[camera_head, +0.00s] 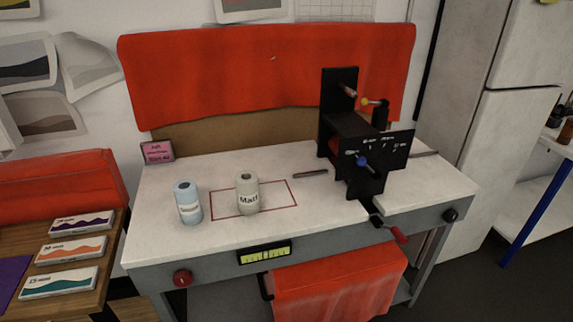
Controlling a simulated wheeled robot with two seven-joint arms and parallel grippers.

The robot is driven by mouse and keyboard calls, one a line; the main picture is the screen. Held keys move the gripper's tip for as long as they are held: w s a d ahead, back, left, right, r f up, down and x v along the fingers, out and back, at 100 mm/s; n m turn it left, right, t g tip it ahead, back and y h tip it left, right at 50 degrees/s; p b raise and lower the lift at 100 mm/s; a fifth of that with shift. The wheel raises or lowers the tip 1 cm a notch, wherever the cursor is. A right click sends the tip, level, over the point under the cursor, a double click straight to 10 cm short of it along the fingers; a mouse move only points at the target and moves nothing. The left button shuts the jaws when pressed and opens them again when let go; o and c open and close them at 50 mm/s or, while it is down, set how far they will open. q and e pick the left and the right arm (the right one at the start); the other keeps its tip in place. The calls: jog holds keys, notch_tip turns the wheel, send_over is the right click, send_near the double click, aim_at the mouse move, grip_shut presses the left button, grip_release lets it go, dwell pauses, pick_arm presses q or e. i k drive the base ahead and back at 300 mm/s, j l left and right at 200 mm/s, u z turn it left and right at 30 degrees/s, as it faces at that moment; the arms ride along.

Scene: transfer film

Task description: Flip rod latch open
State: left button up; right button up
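A black machine (357,142) stands on the right part of the white-topped workbench (268,215). A metal rod (348,91) sticks out near its top. A red-handled crank (398,235) hangs at the bench's front edge below the machine. I cannot tell which of these parts is the rod latch, or its state. Neither of my grippers is in view.
A thin dark rod (310,174) lies left of the machine. A side table (35,249) at left holds small boxes. Red cloth (339,285) hangs below the bench.

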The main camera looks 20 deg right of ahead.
aim_at(382, 103)
jog(key=i+z, duration=0.35)
jog(key=i, duration=0.15)
jog(key=i+j+z, duration=0.25)
jog(key=i+z, duration=0.15)
jog(key=i+j+z, duration=0.35)
jog(key=i, duration=0.15)
